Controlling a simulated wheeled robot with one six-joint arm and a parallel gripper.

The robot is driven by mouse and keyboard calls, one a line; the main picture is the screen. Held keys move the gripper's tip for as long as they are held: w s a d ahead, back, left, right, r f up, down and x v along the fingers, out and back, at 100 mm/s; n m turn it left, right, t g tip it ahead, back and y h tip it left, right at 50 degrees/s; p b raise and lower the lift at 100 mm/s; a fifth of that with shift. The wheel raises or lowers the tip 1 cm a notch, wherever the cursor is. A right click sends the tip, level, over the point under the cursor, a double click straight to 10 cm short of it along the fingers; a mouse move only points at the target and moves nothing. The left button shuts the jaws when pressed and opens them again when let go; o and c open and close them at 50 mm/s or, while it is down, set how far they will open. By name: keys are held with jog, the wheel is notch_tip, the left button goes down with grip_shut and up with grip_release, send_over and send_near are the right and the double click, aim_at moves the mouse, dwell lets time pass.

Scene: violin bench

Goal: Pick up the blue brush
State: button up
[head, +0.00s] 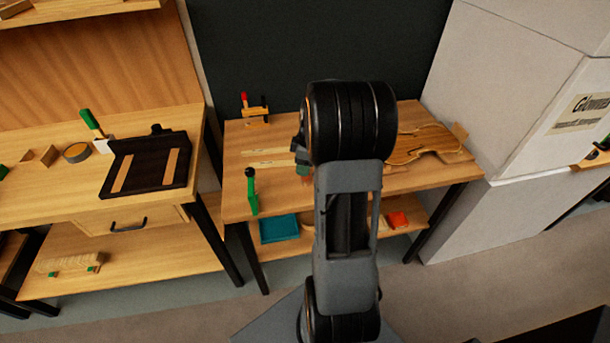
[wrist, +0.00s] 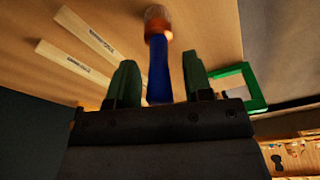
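The blue brush (wrist: 159,68) shows in the wrist view, with a blue handle and a brown and pale end at the top of the picture. Its lower part runs down behind the dark body of my gripper (wrist: 158,80). The two green fingers stand apart on either side of the handle, with a gap at each side, so my gripper is open. In the head view my gripper (head: 303,164) is low over the middle bench and mostly hidden by my arm. I cannot make out the brush there.
Pale wood strips (wrist: 77,62) lie left of the fingers in the wrist view. A green clamp (head: 252,190) stands at the front edge of the middle bench (head: 235,150). A violin body (head: 425,146) lies on the right.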

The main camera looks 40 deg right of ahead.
grip_shut()
jog(key=shift+r, duration=0.1)
jog(key=shift+r, duration=0.45)
notch_tip(320, 180, up, 2)
jog(key=shift+r, duration=0.2)
jog(key=s+d+r, duration=0.1)
jog(key=s+r, duration=0.8)
jog(key=s, duration=0.5)
jog(key=shift+d+r+b, duration=0.15)
jog(key=shift+r+b, duration=0.15)
jog(key=shift+b, duration=0.05)
